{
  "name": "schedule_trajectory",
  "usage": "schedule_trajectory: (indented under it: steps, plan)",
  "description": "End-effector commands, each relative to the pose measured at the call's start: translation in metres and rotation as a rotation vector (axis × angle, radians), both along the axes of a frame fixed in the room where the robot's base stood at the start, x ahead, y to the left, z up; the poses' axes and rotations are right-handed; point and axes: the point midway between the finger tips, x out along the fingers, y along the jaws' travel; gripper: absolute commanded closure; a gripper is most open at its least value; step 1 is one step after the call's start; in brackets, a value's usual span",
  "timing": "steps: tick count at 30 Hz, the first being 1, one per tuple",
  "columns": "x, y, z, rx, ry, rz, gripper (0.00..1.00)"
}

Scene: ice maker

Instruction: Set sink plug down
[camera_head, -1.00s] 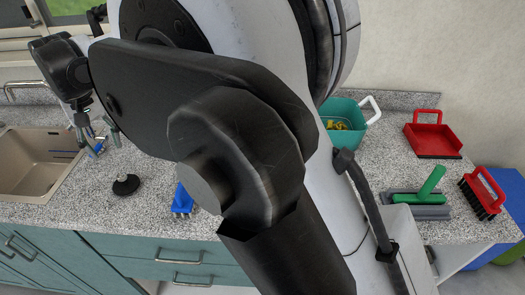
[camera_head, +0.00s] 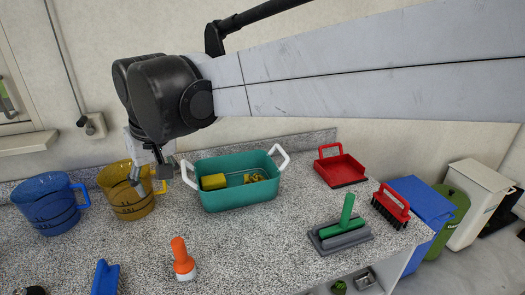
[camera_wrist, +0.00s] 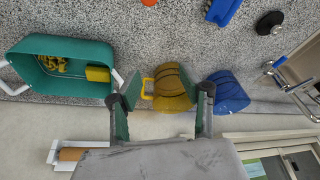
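The black round sink plug (camera_wrist: 269,22) lies on the speckled counter in the wrist view, between the sink and the blue brush, apart from my gripper. In the head view only a bit of it (camera_head: 32,290) shows at the bottom left edge. My gripper (camera_wrist: 162,80) is open with nothing between its fingers. In the head view my gripper (camera_head: 158,180) is above the counter, in front of the yellow pitcher (camera_head: 132,192), which shows beyond the fingers in the wrist view. The sink (camera_wrist: 302,62) is partly visible at the right of the wrist view.
A blue pitcher (camera_head: 48,205) stands left of the yellow one. A teal tub (camera_head: 238,192) holds a yellow sponge.

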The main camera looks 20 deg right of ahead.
Motion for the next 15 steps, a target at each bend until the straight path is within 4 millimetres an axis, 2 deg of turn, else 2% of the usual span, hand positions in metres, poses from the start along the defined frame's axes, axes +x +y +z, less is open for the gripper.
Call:
schedule_trajectory:
  steps: [1,6,15]
  plan:
    - [-0.010,-0.022,-0.001,0.006,-0.016,-0.028,0.60]
    - [-0.041,-0.083,-0.007,0.022,-0.080,-0.105,0.60]
    - [-0.105,-0.169,-0.038,0.034,-0.197,-0.242,0.60]
